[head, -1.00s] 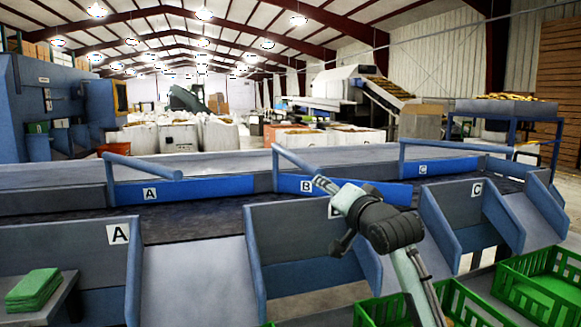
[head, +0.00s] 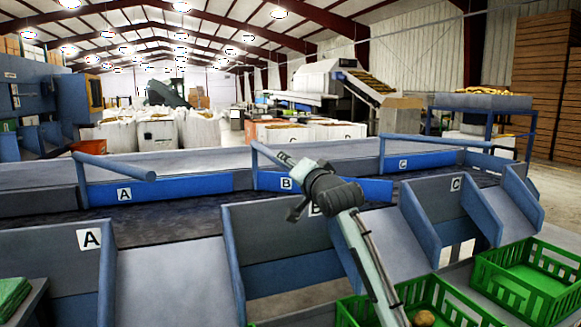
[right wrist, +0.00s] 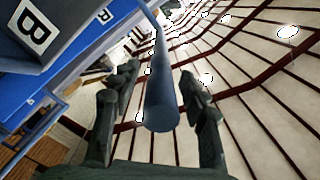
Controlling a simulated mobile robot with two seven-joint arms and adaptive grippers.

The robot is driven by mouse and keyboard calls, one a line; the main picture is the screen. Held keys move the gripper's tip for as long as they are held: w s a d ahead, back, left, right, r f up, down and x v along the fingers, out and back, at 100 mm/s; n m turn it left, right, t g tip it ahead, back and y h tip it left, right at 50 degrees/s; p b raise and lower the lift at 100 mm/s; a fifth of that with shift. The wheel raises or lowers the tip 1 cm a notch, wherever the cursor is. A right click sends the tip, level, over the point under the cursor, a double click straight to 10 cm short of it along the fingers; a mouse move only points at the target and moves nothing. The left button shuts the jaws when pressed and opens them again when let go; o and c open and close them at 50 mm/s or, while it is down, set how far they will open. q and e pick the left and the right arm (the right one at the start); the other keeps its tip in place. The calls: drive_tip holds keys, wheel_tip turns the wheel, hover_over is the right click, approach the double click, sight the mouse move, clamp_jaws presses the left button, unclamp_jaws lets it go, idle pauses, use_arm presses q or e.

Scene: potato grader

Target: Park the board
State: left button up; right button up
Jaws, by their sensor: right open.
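The blue board B (head: 335,188) stands along the far side of the dark belt, between board A (head: 180,187) and board C (head: 430,163). Its grey-blue tubular handle (head: 263,152) angles toward me. My right gripper (head: 287,160) is at this handle and hides its near end. In the right wrist view the handle (right wrist: 161,105) lies between the two open fingers of the right gripper (right wrist: 158,90), with gaps visible on both sides. The label B shows at the upper left there. My left gripper is not in view.
Grey chutes with dividers (head: 265,235) line the near side of the belt (head: 190,225). Green crates stand at the lower right, one (head: 535,275) beside another holding a potato (head: 424,318). A green stack (head: 12,298) lies at the lower left.

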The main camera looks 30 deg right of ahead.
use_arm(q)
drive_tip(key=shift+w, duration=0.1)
use_arm(e)
clamp_jaws()
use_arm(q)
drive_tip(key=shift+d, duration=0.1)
use_arm(e)
drive_tip(key=shift+d, duration=0.1)
